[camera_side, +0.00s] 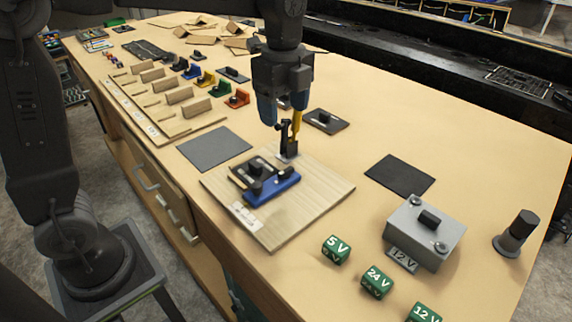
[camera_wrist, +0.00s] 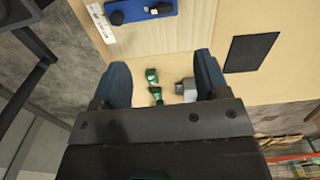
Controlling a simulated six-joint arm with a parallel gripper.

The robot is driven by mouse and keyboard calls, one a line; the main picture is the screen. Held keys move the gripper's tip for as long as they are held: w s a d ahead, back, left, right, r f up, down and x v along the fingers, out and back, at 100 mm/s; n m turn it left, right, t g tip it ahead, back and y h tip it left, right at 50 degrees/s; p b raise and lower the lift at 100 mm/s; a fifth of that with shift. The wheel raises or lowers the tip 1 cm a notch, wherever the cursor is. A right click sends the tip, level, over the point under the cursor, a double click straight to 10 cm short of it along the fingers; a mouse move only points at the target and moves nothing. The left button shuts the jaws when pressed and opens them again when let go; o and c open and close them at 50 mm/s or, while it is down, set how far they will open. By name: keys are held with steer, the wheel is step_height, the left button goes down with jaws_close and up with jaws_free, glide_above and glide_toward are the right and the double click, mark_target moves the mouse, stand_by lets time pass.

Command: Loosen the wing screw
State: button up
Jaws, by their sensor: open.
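My gripper (camera_side: 283,116) hangs above the far corner of a light wooden board (camera_side: 318,190). Its two blue fingers stand wide apart in the wrist view (camera_wrist: 162,70), with nothing held between them. A small black upright piece (camera_side: 289,149) with a yellow part (camera_side: 296,122) is just below and beside the fingers; I cannot tell whether they touch. A blue block (camera_side: 272,189) with dark knobs lies on the board, apart from the gripper, and also shows in the wrist view (camera_wrist: 140,12). No part is clearly recognisable as the wing screw; it may be small or hidden.
A grey box (camera_side: 424,235) marked 12 V, green voltage cubes (camera_side: 336,249) and a black cylinder (camera_side: 516,233) stand at the right front. Dark flat mats (camera_side: 400,175) lie on both sides of the board. Several coloured blocks (camera_side: 205,78) and wooden racks fill the back left.

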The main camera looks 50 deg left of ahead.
mark_target(286, 170)
step_height(286, 170, down, 14)
steer(key=shift+w, duration=0.15)
stand_by(0.4)
steer(key=shift+c, duration=0.3)
steer(key=c, duration=0.9)
